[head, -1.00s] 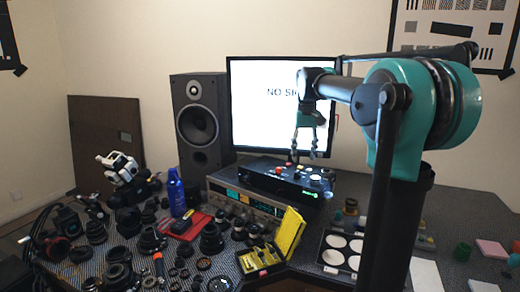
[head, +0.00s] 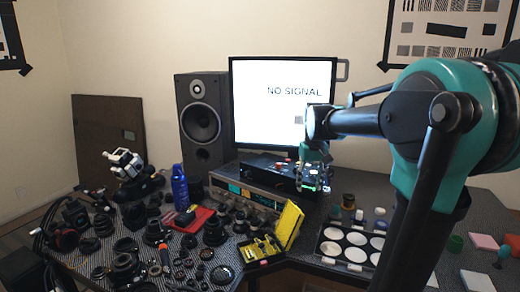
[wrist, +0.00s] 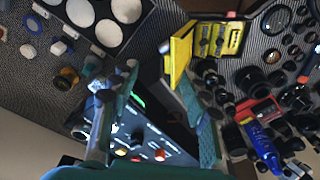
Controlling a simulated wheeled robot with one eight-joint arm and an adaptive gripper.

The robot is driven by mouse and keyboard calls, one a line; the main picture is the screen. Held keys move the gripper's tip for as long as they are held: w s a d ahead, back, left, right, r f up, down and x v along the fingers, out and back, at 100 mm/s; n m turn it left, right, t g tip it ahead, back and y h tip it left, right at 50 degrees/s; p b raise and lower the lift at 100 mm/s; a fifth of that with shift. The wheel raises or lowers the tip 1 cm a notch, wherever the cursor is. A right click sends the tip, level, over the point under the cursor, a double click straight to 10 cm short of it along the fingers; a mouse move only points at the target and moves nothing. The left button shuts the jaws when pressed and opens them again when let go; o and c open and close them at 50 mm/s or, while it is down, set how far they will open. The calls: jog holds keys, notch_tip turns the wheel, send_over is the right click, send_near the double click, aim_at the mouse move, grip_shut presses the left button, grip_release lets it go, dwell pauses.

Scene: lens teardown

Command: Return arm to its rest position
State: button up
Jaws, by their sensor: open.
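My gripper (head: 313,180) hangs at the end of my teal and black arm, in front of the black control box (head: 268,172) below the monitor. In the wrist view, its two fingers stand apart, and the gripper (wrist: 148,90) is open with nothing between the fingertips. Behind the fingers, the control box shows with its coloured buttons (wrist: 150,140). In the head view, the fingers are small and partly blend with the box, so the gap to it cannot be told.
The monitor (head: 282,105) and speaker (head: 204,118) stand at the back. An open yellow case (head: 290,224) and a palette of white discs (head: 352,243) lie near the front edge. Several lens parts crowd the left. A blue bottle (head: 180,188) stands upright among them.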

jog(key=s+d+f+m+t, duration=0.1)
jog(key=s+d+f+t, duration=0.1)
jog(key=s+f, duration=1.8)
jog(key=shift+f+t, duration=0.35)
jog(key=shift+t, duration=0.15)
jog(key=shift+s, duration=0.1)
